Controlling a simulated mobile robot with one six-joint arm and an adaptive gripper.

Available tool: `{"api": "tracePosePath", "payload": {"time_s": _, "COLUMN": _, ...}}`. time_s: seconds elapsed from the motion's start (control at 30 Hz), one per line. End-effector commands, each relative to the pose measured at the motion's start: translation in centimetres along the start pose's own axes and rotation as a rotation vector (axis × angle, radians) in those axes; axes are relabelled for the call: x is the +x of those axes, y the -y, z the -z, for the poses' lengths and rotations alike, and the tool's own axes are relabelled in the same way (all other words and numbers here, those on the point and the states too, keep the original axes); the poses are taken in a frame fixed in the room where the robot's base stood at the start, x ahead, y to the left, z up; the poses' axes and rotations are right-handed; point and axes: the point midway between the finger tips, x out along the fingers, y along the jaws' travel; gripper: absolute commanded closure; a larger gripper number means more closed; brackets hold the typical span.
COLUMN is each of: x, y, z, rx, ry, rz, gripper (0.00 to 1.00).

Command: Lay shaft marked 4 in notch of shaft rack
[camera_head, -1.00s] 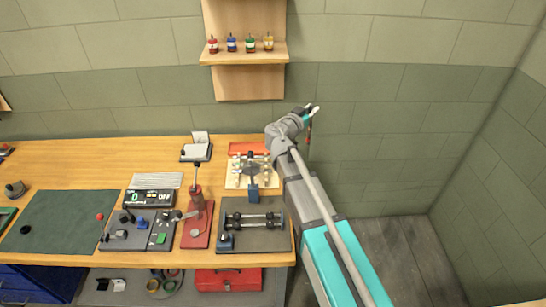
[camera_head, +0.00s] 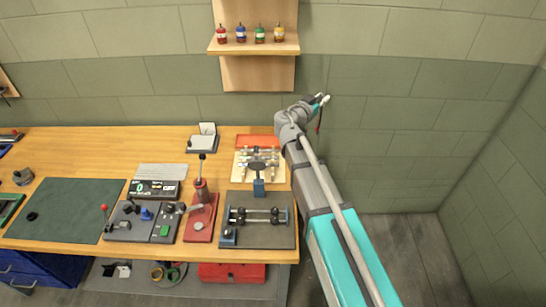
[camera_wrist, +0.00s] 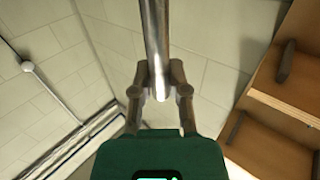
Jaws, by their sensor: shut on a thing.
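My gripper (camera_head: 321,101) is raised in front of the back wall, to the right of the workbench. In the wrist view my gripper (camera_wrist: 160,84) is shut on a smooth silver shaft (camera_wrist: 155,30), which extends up out of the picture. No number shows on the shaft. What looks like the shaft rack (camera_head: 240,172) is a cream board at the bench's right end, with several pale shafts or posts on it. It stands left of and below my gripper. Its notches are too small to make out, and a dark disc on a blue post partly hides it.
A grey plate with a roller fixture (camera_head: 258,215) is in front of the board. A red lever press (camera_head: 200,215) stands to its left. A wooden shelf (camera_head: 254,47) with several small bottles hangs above. My arm passes beside the bench's right edge; floor is free further right.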

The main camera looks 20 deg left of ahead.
Motion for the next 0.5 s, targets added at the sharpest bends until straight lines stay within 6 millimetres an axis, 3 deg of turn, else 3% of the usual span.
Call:
{"api": "tracePosePath", "payload": {"time_s": 0.27, "x": 0.7, "y": -0.2, "z": -2.2, "rx": 0.004, "ry": 0.091, "rz": -0.057, "gripper": 1.00}}
{"api": "tracePosePath", "payload": {"time_s": 0.5, "x": 0.8, "y": 0.3, "z": -7.1, "rx": 0.031, "ry": 0.313, "rz": -0.195, "gripper": 1.00}}
